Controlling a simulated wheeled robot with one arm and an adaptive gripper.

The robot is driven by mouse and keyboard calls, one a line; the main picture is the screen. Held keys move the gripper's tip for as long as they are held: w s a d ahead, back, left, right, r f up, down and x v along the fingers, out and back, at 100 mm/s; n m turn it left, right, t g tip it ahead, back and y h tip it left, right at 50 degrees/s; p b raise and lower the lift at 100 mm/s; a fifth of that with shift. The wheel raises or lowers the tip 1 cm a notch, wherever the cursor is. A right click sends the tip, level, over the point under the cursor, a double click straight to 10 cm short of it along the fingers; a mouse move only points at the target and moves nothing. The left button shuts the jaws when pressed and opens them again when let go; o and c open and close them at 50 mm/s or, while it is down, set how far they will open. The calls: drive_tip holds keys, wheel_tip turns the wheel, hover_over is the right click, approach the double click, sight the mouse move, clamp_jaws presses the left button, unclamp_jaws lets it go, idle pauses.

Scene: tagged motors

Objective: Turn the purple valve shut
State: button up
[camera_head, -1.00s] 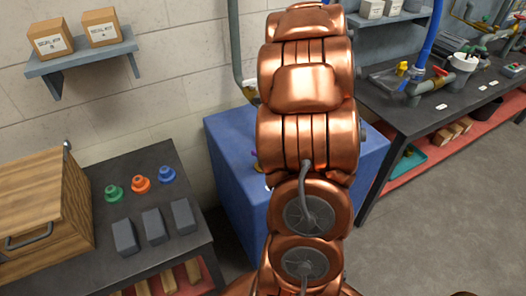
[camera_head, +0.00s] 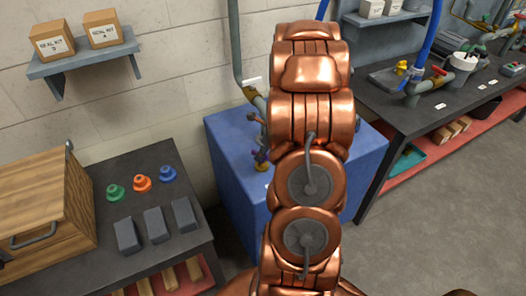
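A small fitting with a purple part (camera_head: 260,155), likely the purple valve, shows on the blue cabinet (camera_head: 233,195), just left of my copper-coloured arm. It is small and partly covered by the arm, so I cannot tell how its handle is turned. A grey pipe runs down the wall to a brass piece (camera_head: 252,95) above the cabinet. My gripper is not in view, and the arm hides much of the cabinet top.
A dark bench on the left holds a wooden box (camera_head: 40,205), green, orange and blue knobs (camera_head: 142,183) and grey blocks (camera_head: 155,225). The right bench (camera_head: 400,120) carries pipes with yellow (camera_head: 401,67) and red (camera_head: 438,70) handles. Floor at right is clear.

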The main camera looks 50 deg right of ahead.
clamp_jaws()
idle(0.3)
